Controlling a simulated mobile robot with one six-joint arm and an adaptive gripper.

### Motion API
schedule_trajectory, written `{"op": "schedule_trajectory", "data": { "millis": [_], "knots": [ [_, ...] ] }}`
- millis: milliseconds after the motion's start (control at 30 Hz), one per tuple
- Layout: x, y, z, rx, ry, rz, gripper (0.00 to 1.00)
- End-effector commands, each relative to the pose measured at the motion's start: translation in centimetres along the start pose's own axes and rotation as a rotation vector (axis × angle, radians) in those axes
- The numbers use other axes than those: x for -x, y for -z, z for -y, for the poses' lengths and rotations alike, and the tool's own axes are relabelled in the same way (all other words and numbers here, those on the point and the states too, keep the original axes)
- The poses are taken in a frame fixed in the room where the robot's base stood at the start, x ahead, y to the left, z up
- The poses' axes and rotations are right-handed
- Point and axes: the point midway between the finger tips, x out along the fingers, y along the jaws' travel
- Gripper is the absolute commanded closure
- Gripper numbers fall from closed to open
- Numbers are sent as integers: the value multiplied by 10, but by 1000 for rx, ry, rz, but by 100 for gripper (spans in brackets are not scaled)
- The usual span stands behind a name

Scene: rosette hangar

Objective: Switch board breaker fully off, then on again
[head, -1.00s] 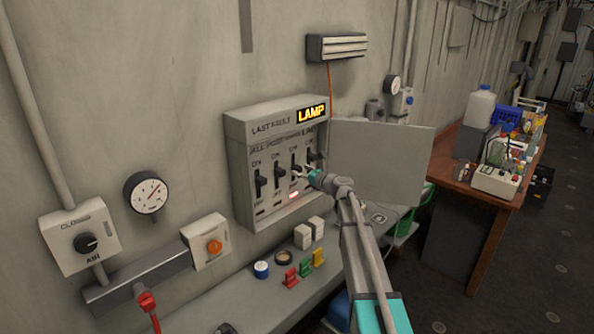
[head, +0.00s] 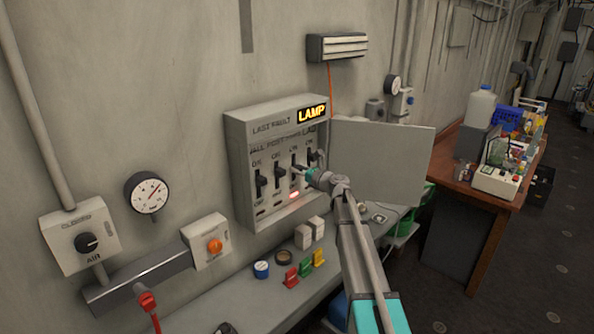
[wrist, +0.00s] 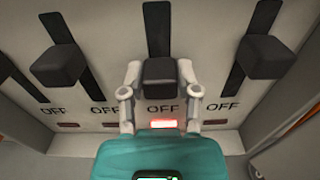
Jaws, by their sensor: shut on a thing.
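The grey breaker board (head: 241,172) hangs on the wall with its door open to the right. It has a row of several black levers in upright slots, with OFF printed below them. My gripper (wrist: 160,80) is shut on one black lever (wrist: 160,72), a finger on each side. That lever is the third from the left in the head view, where my gripper (head: 305,171) partly hides it. A red light (head: 294,195) glows below this lever; it also shows in the wrist view (wrist: 163,124). The lever's exact height in its slot is hard to tell.
Neighbouring levers stand close at left (wrist: 58,65) and right (wrist: 268,57). The open board door (head: 382,163) is right beside my arm. The shelf below holds white blocks (head: 309,234) and coloured clips (head: 305,266).

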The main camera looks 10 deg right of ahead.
Motion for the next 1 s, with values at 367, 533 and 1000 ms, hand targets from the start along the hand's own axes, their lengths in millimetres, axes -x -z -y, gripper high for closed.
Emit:
{"op": "schedule_trajectory", "data": {
  "millis": [367, 533, 1000],
  "knots": [
    [0, 11, -1, 0, -2, 0, 100],
    [0, 23, -1, 0, -2, 0, 100],
    [1, 25, -1, 3, -4, -3, 48]
  ]
}}
